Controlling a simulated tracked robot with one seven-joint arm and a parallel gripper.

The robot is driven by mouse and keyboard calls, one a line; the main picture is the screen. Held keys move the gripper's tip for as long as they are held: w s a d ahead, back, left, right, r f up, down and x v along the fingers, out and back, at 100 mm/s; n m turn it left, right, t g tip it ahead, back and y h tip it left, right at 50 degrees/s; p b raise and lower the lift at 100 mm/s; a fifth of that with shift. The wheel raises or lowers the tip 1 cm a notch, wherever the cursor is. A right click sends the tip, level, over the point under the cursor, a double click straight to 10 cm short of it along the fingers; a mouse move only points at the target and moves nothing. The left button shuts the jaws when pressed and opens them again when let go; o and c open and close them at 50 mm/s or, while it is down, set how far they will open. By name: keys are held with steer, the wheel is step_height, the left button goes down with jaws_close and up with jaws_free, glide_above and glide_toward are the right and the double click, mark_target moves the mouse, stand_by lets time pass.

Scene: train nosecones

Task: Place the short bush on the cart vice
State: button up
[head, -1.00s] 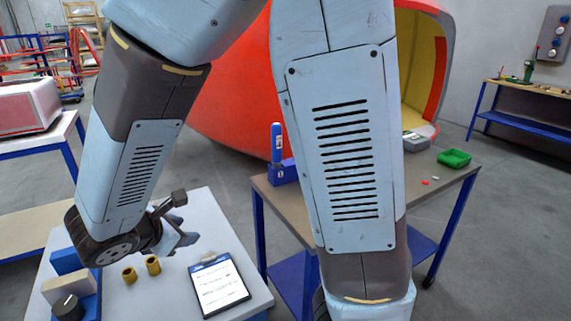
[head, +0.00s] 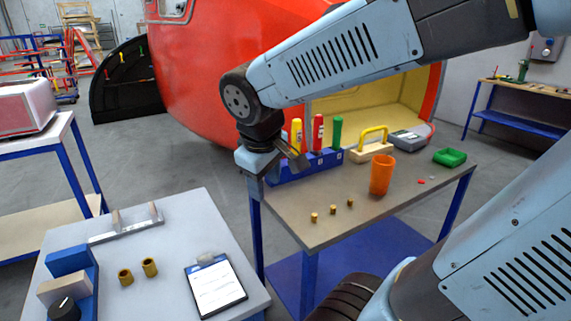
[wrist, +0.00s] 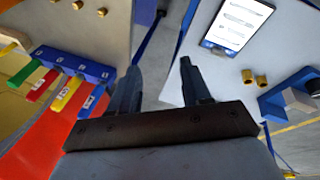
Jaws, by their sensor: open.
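Two brass bushes, one (head: 125,277) on the left and one (head: 149,267) on the right, stand on the grey cart top (head: 180,225). They also show in the wrist view (wrist: 247,76) (wrist: 262,81). I cannot tell for sure which is shorter. The blue cart vice (head: 70,262), with a pale block and a black knob, sits at the cart's left edge; part of it shows in the wrist view (wrist: 285,100). My gripper (wrist: 155,72) is open and empty, above the gap between the cart and the brown table, away from the bushes and vice.
A clipboard (head: 214,287) and a metal handle piece (head: 127,225) lie on the cart.

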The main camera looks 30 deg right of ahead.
steer(key=s+r+m, duration=0.1)
steer(key=s+d+r+m+t+y, duration=0.1)
steer(key=m, duration=0.1)
steer(key=s+d+r+m, duration=0.1)
steer(key=r, duration=0.1)
steer(key=shift+s+t+y, duration=0.2)
steer(key=shift+t+y, duration=0.1)
steer(key=shift+s+d+r+m+t, duration=0.15)
steer(key=shift+s+r+m+t, duration=0.25)
steer(key=shift+m, duration=0.3)
steer(key=shift+o, duration=0.6)
steer(key=shift+r, duration=0.15)
